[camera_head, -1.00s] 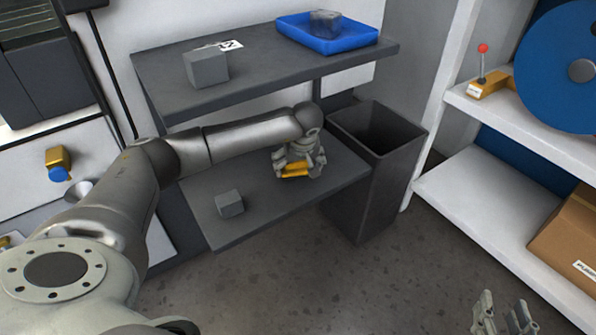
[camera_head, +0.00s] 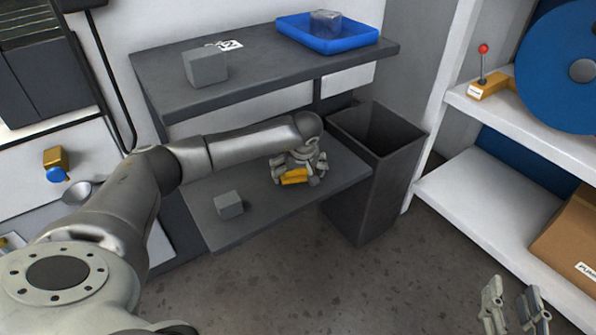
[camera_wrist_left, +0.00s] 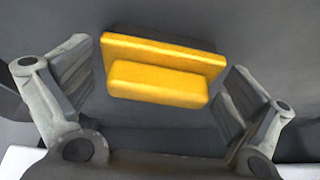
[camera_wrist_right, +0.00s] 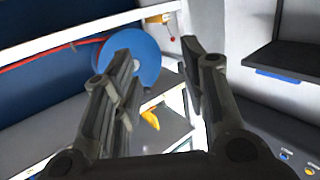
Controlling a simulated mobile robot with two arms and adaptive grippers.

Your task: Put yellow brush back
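The yellow brush (camera_head: 294,176) lies on the lower grey shelf (camera_head: 262,206) of the bench unit, near its right end. In the left wrist view the brush (camera_wrist_left: 160,72) shows as a yellow plate with a smaller yellow block on it, between the spread fingers. My left gripper (camera_head: 300,178) is open around the brush, with dark gaps between the finger pads and the brush on both sides. My right gripper (camera_head: 515,305) is open and empty at the bottom right; its spread fingers (camera_wrist_right: 160,85) also show in the right wrist view.
The upper shelf (camera_head: 260,80) close above my left arm holds a grey block (camera_head: 206,68) and a blue tray (camera_head: 326,34). Another grey block (camera_head: 229,204) lies on the lower shelf. A dark bin (camera_head: 372,190) stands right of it. White shelving (camera_head: 500,200) is at the right.

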